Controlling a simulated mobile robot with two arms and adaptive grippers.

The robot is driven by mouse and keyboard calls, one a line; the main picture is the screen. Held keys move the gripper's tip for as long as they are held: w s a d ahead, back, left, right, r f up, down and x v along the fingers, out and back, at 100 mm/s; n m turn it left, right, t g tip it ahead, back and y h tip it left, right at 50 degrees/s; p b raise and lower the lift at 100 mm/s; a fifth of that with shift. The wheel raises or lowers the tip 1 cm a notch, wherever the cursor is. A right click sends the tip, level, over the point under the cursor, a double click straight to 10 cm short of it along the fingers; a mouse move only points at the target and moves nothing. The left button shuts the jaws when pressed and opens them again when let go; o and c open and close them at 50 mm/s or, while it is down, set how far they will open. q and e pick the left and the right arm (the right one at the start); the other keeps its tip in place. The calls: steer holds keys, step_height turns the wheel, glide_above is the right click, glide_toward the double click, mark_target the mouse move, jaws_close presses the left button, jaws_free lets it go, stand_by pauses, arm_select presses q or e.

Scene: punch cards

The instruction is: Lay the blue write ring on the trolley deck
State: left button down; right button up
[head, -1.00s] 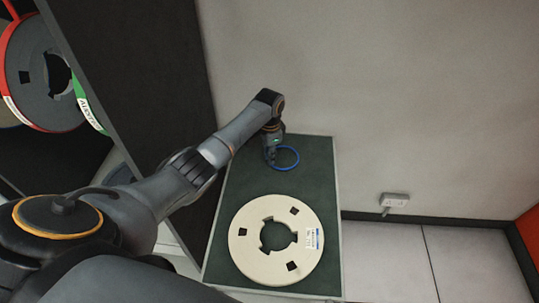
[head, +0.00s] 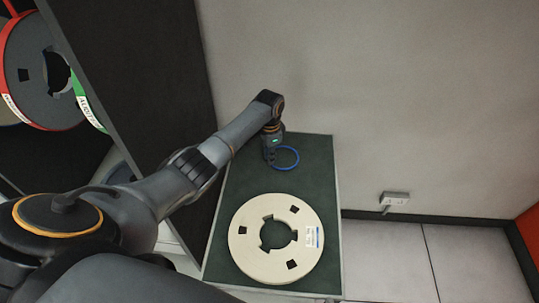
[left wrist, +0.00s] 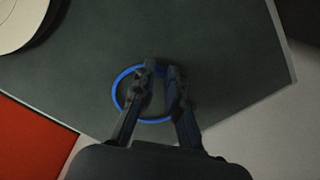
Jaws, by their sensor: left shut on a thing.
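The blue write ring (head: 297,161) is at the far end of the dark green trolley deck (head: 305,185). My left gripper (head: 271,160) is shut on the ring's left side and points down over the deck. In the left wrist view the ring (left wrist: 116,97) lies partly behind the fingers of my left gripper (left wrist: 163,70), with the deck (left wrist: 220,50) close behind it. Whether the ring touches the deck or hangs just above it, I cannot tell. My right gripper is out of view.
A cream tape reel (head: 245,240) lies flat on the near part of the deck. A dark cabinet panel (head: 150,70) stands left of the trolley, with reels banded red (head: 10,90) and green (head: 88,108) behind it. A pale wall (head: 400,90) is behind the deck.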

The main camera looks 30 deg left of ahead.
arm_select(q)
steer(key=shift+f, duration=0.45)
stand_by(0.5)
steer(key=c, duration=1.3)
jaws_free()
steer(key=shift+c, duration=0.9)
steer(key=shift+r, duration=0.1)
step_height(320, 180, up, 7)
steer(key=p, duration=0.7)
